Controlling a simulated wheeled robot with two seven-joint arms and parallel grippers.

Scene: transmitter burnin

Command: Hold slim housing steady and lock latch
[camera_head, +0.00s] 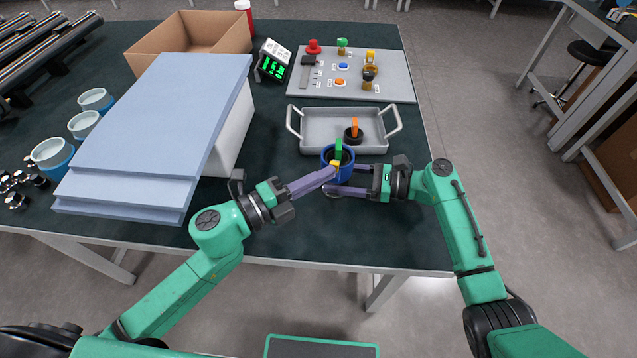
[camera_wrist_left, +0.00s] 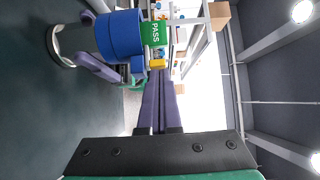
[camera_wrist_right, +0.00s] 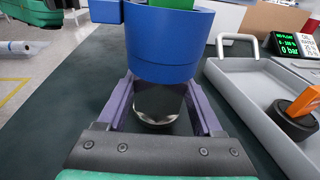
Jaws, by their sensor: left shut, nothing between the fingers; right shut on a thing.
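The slim housing has a blue upper ring (camera_head: 347,174) and a dark, shiny lower body (camera_wrist_right: 158,103). It stands upright in front of the grey tray, with a green tag (camera_wrist_left: 154,33) reading PASS on top. A small yellow latch (camera_wrist_left: 157,63) sits at the blue ring's side. My right gripper (camera_wrist_right: 160,110) is shut on the lower body, one finger on each side. My left gripper (camera_head: 331,174) is shut and empty, its fingertips close to the yellow latch; I cannot tell whether they touch it.
The grey tray (camera_head: 318,149) behind holds a black piece (camera_head: 353,138) with an orange tag. Further back are a control panel (camera_head: 390,85) with knobs, a display (camera_head: 273,62) and a cardboard box (camera_head: 188,45). Stacked blue-grey slabs (camera_head: 160,115) stand left. The front table right of centre is clear.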

